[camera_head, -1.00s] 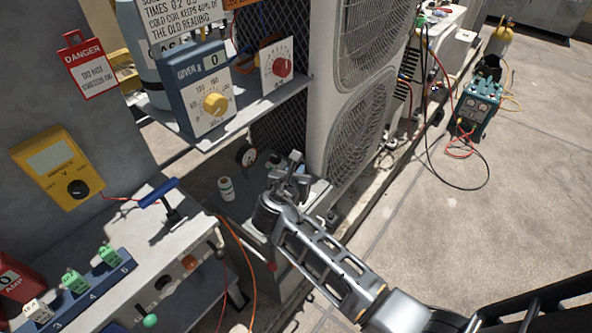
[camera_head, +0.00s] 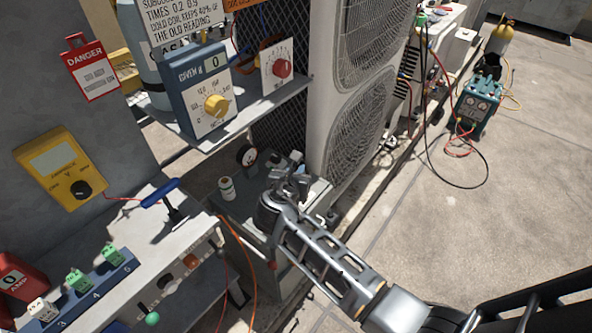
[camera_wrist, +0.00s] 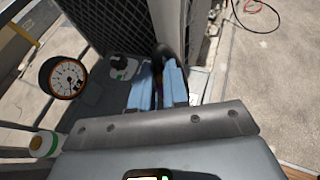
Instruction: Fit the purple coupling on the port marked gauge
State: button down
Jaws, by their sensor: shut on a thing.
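My gripper (camera_head: 291,184) is over the grey cabinet top (camera_head: 243,205) beside the large condenser. In the wrist view its two blue fingers (camera_wrist: 158,84) are shut on a narrow dark piece with a purple tint, the purple coupling (camera_wrist: 158,88), mostly hidden between them. A pale fitting with a green spot (camera_wrist: 123,67) is just left of the fingertips. I cannot read any port marking.
The condenser (camera_head: 352,120) rises close beside my gripper. A white-and-green roll (camera_head: 227,188) stands on the cabinet top. A shelf with a blue dial box (camera_head: 206,88) overhangs at left. An orange cable (camera_head: 243,255) hangs in front. The paving (camera_head: 440,220) at right is mostly clear.

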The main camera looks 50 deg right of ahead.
jog(key=shift+f+b, duration=0.45)
jog(key=shift+f, duration=0.9)
dwell(2.2)
jog(key=c, duration=1.1)
grip_release()
jog(key=shift+o, duration=0.2)
notch_tip(320, 180, up, 8)
jog(key=p, duration=0.5)
jog(key=shift+f, duration=0.25)
